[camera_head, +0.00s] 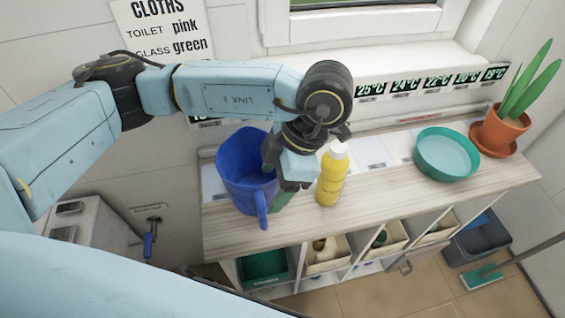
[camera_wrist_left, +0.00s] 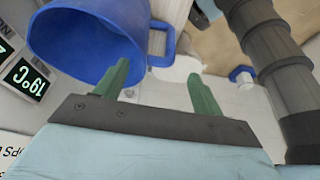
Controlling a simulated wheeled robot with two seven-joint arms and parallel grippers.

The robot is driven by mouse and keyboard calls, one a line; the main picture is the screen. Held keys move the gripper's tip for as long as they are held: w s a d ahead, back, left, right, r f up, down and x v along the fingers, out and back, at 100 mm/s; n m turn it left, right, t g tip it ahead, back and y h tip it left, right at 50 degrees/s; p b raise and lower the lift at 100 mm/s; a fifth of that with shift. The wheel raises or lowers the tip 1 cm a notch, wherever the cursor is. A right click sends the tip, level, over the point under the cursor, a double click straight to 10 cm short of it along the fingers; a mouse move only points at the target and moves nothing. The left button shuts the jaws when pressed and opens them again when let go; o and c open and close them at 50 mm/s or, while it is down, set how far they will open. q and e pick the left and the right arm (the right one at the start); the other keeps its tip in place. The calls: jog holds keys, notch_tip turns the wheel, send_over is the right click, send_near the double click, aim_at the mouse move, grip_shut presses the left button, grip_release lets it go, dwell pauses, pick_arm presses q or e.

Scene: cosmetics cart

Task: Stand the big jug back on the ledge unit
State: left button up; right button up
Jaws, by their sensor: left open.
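The big blue jug (camera_head: 240,165) stands on the left end of the wooden top of the ledge unit (camera_head: 385,198). It looks upright, with its mouth up and its handle toward the front edge. My left gripper (camera_head: 283,198) is low at the jug's right side, between the jug and a yellow bottle. Its green fingers are apart and nothing shows between them. In the left wrist view the jug (camera_wrist_left: 85,45) is beside the left finger of my gripper (camera_wrist_left: 158,88); I cannot tell if they touch. My right gripper is not in view.
The yellow bottle (camera_head: 330,178) with a white cap stands close to the right of my gripper. A teal bowl (camera_head: 447,160) and a potted plant (camera_head: 498,133) are farther right. The top between bottle and bowl is clear. Bins fill the shelves below.

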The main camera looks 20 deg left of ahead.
pick_arm(q)
jog(key=shift+v, duration=2.15)
